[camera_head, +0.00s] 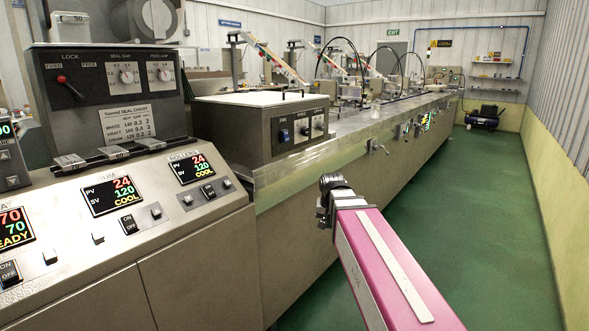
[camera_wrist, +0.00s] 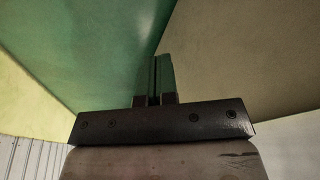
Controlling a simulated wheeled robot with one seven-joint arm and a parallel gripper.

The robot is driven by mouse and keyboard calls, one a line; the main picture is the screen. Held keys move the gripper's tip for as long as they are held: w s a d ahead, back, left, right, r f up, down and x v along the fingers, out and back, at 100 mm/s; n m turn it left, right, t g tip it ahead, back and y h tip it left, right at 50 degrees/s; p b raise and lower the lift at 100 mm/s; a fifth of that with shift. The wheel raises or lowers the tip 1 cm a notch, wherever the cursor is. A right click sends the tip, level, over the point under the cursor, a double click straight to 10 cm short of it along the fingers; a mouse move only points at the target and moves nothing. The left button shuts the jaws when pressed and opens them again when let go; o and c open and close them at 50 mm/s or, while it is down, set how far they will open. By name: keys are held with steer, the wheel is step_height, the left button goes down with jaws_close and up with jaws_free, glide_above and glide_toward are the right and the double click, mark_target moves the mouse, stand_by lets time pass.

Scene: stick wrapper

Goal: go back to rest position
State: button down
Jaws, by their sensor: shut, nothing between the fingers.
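My gripper (camera_wrist: 161,62) shows in the wrist view with its two slim fingers close together and nothing held between them. It hangs in free air, with green floor (camera_wrist: 95,50) to the left and the plain grey-brown side of the machine (camera_wrist: 240,60) to the right. In the head view my pink arm reaches forward from the lower right and ends in a dark joint in front of the machine's side panel (camera_head: 290,235). The fingers themselves cannot be made out there.
The control console (camera_head: 110,215) with lit displays stands at the left. A lever box (camera_head: 105,95) and a switch box (camera_head: 262,125) rise behind it. The long machine runs toward the back. The green aisle (camera_head: 490,200) beside the yellow-based wall (camera_head: 560,180) is clear.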

steer(key=s+d+f+n+g, duration=0.1)
steer(key=s+d+f, duration=0.2)
steer(key=s+f, duration=0.3)
steer(key=s+d+f+n+g, duration=0.1)
steer(key=s+d+f, duration=0.2)
steer(key=f, duration=1)
steer(key=s, duration=0.3)
steer(key=shift+s+d+f+g, duration=0.3)
steer(key=shift+d, duration=0.05)
